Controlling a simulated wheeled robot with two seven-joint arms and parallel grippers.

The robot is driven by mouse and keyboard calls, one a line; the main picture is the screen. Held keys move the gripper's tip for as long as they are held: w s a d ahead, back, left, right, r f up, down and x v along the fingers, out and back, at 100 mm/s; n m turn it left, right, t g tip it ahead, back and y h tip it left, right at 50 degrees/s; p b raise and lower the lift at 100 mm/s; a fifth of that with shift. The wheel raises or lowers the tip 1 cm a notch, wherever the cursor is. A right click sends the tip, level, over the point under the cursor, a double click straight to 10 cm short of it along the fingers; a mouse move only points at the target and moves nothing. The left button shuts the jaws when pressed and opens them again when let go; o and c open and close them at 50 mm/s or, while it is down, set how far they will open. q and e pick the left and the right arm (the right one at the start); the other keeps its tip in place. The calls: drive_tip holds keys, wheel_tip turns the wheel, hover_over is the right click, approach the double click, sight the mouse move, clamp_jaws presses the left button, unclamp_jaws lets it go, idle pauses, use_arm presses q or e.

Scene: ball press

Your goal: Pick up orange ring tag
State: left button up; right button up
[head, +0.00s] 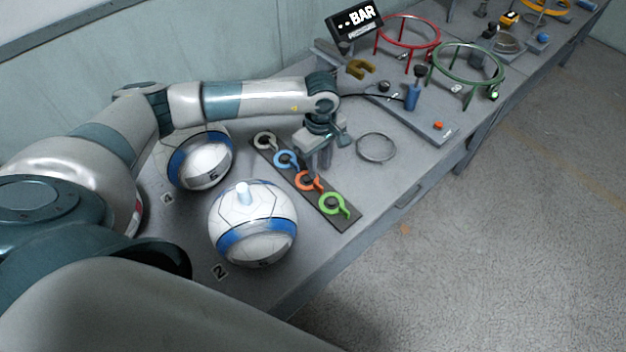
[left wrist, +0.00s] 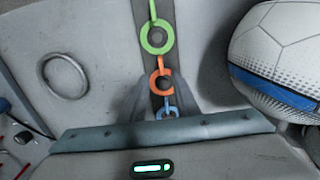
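The orange ring tag (head: 309,181) lies on a dark strip (head: 343,222) on the bench, between the blue tag (head: 286,159) and the green tag (head: 333,204). In the left wrist view the orange tag (left wrist: 161,80) shows with its ring unobstructed, and the blue tag (left wrist: 170,109) is partly hidden by my gripper body. My left gripper (head: 318,168) points down above the strip, close to the orange tag and apart from it. Its fingers look spread to either side of the strip, with nothing held. My right gripper is not in view.
A white-and-blue ball (head: 253,232) stands in front of the strip, another ball (head: 205,165) behind left. A loose metal ring (head: 376,148) lies to the right. Red (head: 408,32) and green (head: 467,63) ring stands are farther back.

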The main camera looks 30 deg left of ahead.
sight(317, 184)
use_arm(q)
drive_tip(key=shift+f+p, duration=0.4)
drive_tip(key=shift+f, duration=1.45)
drive_tip(key=shift+s+f+p, duration=0.1)
drive_tip(key=shift+f+p, duration=0.5)
drive_tip(key=shift+p, duration=0.15)
wheel_tip(317, 184, down, 3)
drive_tip(key=shift+a+r+p, duration=0.1)
drive_tip(key=shift+p, duration=0.65)
drive_tip(key=shift+f, duration=0.6)
clamp_jaws()
